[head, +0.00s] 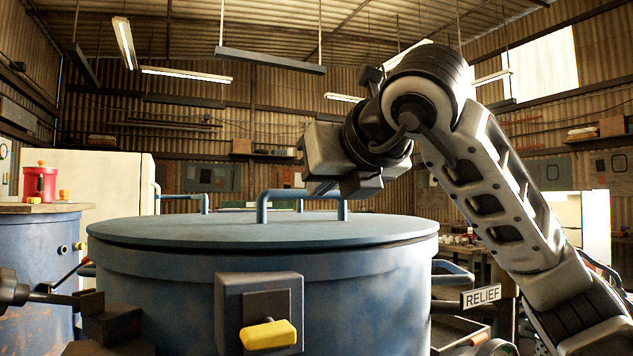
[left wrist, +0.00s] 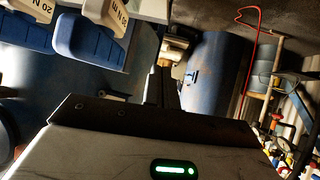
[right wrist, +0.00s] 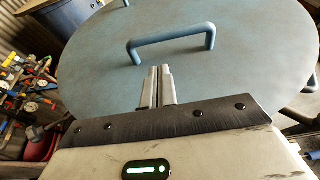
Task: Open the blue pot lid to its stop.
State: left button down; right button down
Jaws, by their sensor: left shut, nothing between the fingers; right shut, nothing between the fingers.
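The blue pot (head: 370,290) stands in the middle of the head view. Its round lid (head: 180,231) lies flat on the rim, with a thin dark line between lid and body. The lid's bar handle (head: 262,206) stands up from its top; it also shows in the right wrist view (right wrist: 170,43). My right gripper (head: 322,188) is above the lid by the handle. In the right wrist view its fingertips (right wrist: 160,72) are shut and empty, just short of the bar; contact cannot be told. My left gripper (left wrist: 160,80) is shut and empty, low at the pot's left side.
A dark box with a yellow lever (head: 268,335) is on the pot's front. A RELIEF sign (head: 481,296) is at its right. A blue drum (head: 38,260) with a red pot (head: 40,184) above it stands left. Space above the lid is free except for my right arm.

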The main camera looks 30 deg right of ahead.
aim_at(302, 227)
jog(key=p+x, duration=0.1)
jog(key=x, duration=0.5)
pick_arm(q)
jog(key=shift+s+a+f, duration=0.1)
jog(key=shift+s+a, duration=0.1)
jog(key=shift+s, duration=0.1)
pick_arm(e)
jog(key=shift+w+f, duration=0.25)
jog(key=shift+w, duration=0.3)
